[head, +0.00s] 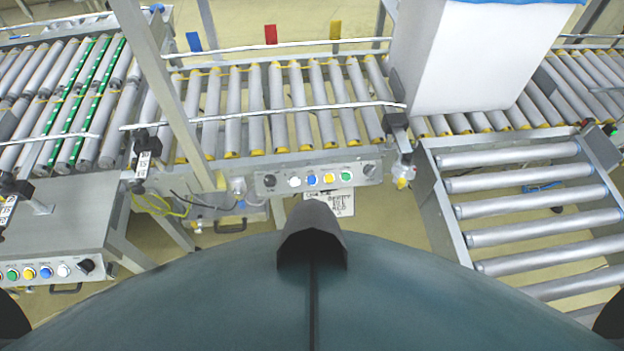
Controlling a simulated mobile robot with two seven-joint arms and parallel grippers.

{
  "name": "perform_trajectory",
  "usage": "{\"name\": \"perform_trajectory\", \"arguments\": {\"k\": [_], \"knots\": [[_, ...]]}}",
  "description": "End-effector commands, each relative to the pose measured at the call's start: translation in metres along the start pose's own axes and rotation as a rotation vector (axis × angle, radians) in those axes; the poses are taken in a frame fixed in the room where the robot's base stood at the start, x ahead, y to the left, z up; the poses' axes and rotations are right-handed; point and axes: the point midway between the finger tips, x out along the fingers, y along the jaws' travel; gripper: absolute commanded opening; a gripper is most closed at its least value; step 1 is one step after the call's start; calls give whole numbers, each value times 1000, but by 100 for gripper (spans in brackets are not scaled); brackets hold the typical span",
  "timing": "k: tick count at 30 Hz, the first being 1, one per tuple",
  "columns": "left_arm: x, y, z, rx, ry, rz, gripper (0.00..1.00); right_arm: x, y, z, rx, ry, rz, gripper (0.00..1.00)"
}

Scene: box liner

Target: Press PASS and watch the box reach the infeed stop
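A button panel (320,180) is on the near side of the middle roller conveyor (275,105). A second panel (45,271) at the lower left has several coloured buttons and a black knob. A large pale box-like body (485,60) stands over the conveyor right of centre, with a blue edge at its top; I cannot tell for sure whether it is the box. I cannot pick out the infeed stop for sure. Neither of my grippers is in view.
A side roller section (530,205) comes toward me at the right. Green-striped rollers (85,100) lie at the left. A slanted grey post (165,85) and guide rails cross the conveyor. Blue, red and yellow tabs (270,34) stand behind. The middle rollers are bare.

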Motion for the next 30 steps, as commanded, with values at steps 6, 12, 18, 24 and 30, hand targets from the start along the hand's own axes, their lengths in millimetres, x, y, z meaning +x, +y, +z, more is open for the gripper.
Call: {"name": "perform_trajectory", "arguments": {"k": [6,12,18,24,30], "knots": [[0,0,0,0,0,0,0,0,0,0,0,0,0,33],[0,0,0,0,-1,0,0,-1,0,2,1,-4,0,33],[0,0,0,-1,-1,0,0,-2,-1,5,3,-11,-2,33],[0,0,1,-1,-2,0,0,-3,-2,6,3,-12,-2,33],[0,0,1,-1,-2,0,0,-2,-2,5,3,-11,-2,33]]}}
